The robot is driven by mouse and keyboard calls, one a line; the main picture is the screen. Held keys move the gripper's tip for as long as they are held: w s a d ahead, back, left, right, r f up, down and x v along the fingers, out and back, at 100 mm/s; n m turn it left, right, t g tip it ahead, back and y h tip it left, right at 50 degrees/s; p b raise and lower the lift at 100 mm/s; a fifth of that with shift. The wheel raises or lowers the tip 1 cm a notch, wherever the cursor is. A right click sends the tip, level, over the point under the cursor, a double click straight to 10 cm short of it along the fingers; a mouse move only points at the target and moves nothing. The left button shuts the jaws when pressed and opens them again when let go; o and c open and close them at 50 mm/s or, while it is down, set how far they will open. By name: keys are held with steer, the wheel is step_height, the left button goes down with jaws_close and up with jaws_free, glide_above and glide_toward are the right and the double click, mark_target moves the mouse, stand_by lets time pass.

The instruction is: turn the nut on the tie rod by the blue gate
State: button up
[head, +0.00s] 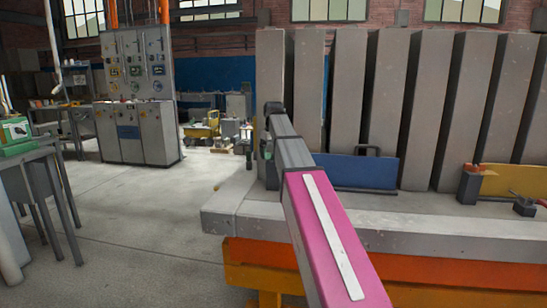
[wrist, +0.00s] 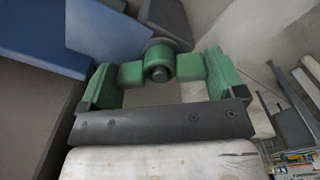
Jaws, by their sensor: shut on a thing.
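The blue gate (head: 350,172) stands on the grey bed of the mould in the head view. It also shows at the upper left of the wrist view (wrist: 105,32). In the wrist view my gripper (wrist: 159,67) has its green fingers closed from both sides on the nut (wrist: 158,50), which looks round and greenish. The dark end of the tie rod (wrist: 160,74) shows in its middle. In the head view my arm reaches to the left end of the bed. There my gripper is small and mostly hidden, so the nut cannot be made out.
Tall grey panels (head: 388,95) stand in a row behind the gate. A yellow gate (head: 505,180) and dark clamps (head: 471,185) are on the bed to the right. The floor (head: 140,225) left of the bed is open, up to a table with a green machine (head: 15,135).

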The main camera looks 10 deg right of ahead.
steer(key=shift+r+m, duration=0.1)
steer(key=shift+m, duration=1.6)
steer(key=o, duration=0.7)
steer(key=shift+o, duration=0.2)
